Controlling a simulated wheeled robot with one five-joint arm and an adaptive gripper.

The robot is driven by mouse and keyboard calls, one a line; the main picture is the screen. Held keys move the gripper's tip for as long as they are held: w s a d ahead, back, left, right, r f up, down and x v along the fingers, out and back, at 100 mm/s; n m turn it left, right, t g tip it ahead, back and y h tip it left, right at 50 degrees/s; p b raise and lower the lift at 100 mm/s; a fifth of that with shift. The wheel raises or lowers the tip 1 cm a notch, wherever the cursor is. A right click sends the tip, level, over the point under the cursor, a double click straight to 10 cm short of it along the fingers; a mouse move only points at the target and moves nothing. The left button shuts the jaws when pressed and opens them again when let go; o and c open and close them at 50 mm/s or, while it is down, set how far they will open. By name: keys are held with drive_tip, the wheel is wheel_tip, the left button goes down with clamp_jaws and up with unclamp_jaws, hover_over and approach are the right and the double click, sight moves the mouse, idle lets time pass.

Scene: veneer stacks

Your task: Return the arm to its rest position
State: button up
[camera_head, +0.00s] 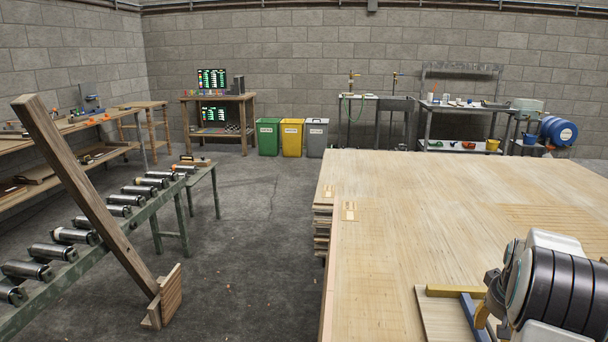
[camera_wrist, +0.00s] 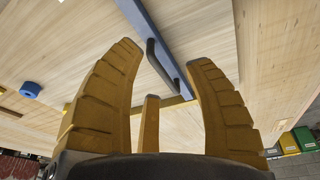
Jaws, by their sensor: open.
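My gripper (camera_wrist: 165,55) fills the lower middle of the wrist view, its ridged yellow fingers spread apart with nothing held between them. A blue bar (camera_wrist: 145,25) with a black handle (camera_wrist: 160,65) lies beyond the fingertips; I cannot tell how far off it is. In the head view my arm (camera_head: 550,285) is folded over the near right part of the large veneer stack (camera_head: 420,210). The gripper's fingers are mostly hidden there behind the arm.
A light board with a yellow strip (camera_head: 455,291) and a blue bar (camera_head: 470,314) lies on the stack beside my arm. A roller conveyor (camera_head: 130,230) with a leaning wooden post (camera_head: 85,190) stands left. Green (camera_head: 268,136), yellow (camera_head: 291,138) and grey bins (camera_head: 316,138) stand behind. The floor between is clear.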

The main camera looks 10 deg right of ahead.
drive_tip(key=s+a+f+m+g+y, duration=0.1)
drive_tip(key=s+a+f+g+y, duration=0.1)
drive_tip(key=s+a+f, duration=0.3)
drive_tip(key=s+a+r+n, duration=0.1)
drive_tip(key=s+a+r, duration=0.1)
drive_tip(key=s+a, duration=0.45)
drive_tip(key=s+a+r+n, duration=0.1)
drive_tip(key=s+a+r, duration=0.2)
drive_tip(key=a, duration=0.7)
drive_tip(key=s+a+r+n, duration=0.1)
drive_tip(key=s+a+r, duration=0.1)
drive_tip(key=s+a, duration=0.5)
drive_tip(key=w+a+r+n+t, duration=0.25)
drive_tip(key=a+r+n, duration=0.2)
drive_tip(key=a, duration=0.35)
wheel_tip(320, 180, up, 15)
drive_tip(key=d+p, duration=0.1)
drive_tip(key=p, duration=1.3)
drive_tip(key=shift+r+m, duration=0.2)
drive_tip(key=shift+m, duration=0.15)
